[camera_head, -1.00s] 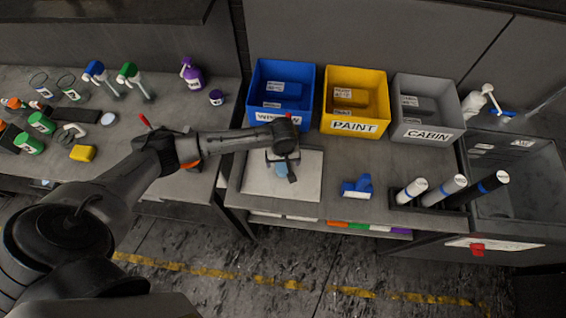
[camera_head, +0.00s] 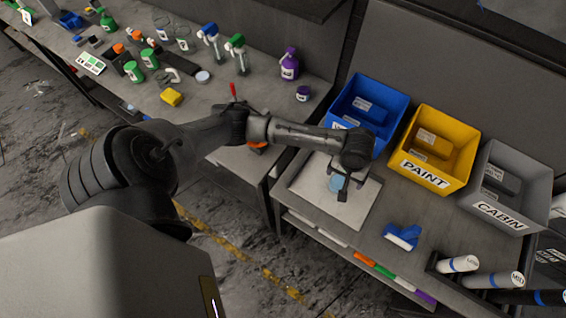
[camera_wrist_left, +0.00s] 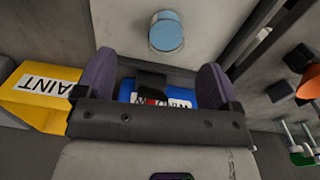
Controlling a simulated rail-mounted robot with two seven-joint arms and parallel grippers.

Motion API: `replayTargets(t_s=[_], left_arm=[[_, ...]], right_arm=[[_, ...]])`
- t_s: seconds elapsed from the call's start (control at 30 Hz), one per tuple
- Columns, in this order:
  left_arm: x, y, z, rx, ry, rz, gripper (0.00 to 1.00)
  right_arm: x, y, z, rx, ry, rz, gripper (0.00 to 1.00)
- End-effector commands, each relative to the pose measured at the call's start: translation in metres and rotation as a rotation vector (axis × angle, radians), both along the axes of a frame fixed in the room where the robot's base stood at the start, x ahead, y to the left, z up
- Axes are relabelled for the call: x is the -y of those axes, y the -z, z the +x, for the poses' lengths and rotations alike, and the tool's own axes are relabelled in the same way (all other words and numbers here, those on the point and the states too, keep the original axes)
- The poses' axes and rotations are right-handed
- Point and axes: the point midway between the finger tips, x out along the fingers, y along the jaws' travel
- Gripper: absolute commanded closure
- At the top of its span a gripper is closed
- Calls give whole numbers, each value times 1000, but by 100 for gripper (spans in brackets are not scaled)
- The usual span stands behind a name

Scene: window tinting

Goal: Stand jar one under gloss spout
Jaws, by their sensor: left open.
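A small round container with a light-blue top (camera_head: 336,184) stands on a white board (camera_head: 362,212); it also shows in the left wrist view (camera_wrist_left: 166,32). I cannot read a label to tell whether it is jar one. My left gripper (camera_head: 344,181) is over the board, close to this container. In the left wrist view, its two dark fingers (camera_wrist_left: 157,66) are spread with nothing held between them, and the container is beyond their tips. I cannot pick out a gloss spout in either view. My right gripper is out of view.
Blue (camera_head: 392,93), yellow PAINT (camera_head: 463,123) and grey CABIN (camera_head: 533,160) bins line the bench's back. A blue block-like tool (camera_head: 403,236) and labelled rolls (camera_head: 458,264) lie right.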

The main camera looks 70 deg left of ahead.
Motion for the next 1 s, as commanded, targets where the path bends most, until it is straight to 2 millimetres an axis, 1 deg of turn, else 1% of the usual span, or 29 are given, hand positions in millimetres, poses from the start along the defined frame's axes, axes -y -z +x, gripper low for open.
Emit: replayTargets(t_s=[0.03, 0.07, 0.1, 0.17, 0.2, 0.3, 0.33, 0.4, 0.47, 0.6, 0.7, 0.8, 0.83, 0.9, 1.0], left_arm=[[20, 11, -17, 10, 82, -28, 12], [30, 16, -25, 25, 135, -42, 12], [43, 21, -38, 48, 210, -60, 12], [62, 27, -59, 92, 316, -86, 12], [72, 30, -72, 125, 382, -95, 12], [88, 32, -105, 203, 518, -103, 12], [90, 32, -115, 223, 552, -99, 12], [92, 30, -136, 266, 619, -79, 12], [89, 28, -153, 292, 663, -52, 12], [76, 22, -189, 315, 740, 28, 12], [65, 18, -208, 311, 779, 81, 12], [56, 14, -222, 299, 803, 122, 12], [54, 14, -225, 295, 810, 130, 9], [50, 12, -229, 290, 820, 145, 5], [48, 11, -232, 286, 827, 156, 5]], right_arm=[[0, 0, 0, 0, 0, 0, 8], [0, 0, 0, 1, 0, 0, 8], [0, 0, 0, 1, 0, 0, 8], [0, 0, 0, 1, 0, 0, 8], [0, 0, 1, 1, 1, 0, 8], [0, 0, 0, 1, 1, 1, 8], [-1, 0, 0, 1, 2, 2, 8], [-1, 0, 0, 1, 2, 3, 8], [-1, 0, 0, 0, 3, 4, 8], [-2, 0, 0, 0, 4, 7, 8], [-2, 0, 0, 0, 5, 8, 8], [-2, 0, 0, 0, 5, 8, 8], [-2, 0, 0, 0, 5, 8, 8], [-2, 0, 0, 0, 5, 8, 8], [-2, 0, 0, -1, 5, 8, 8]])
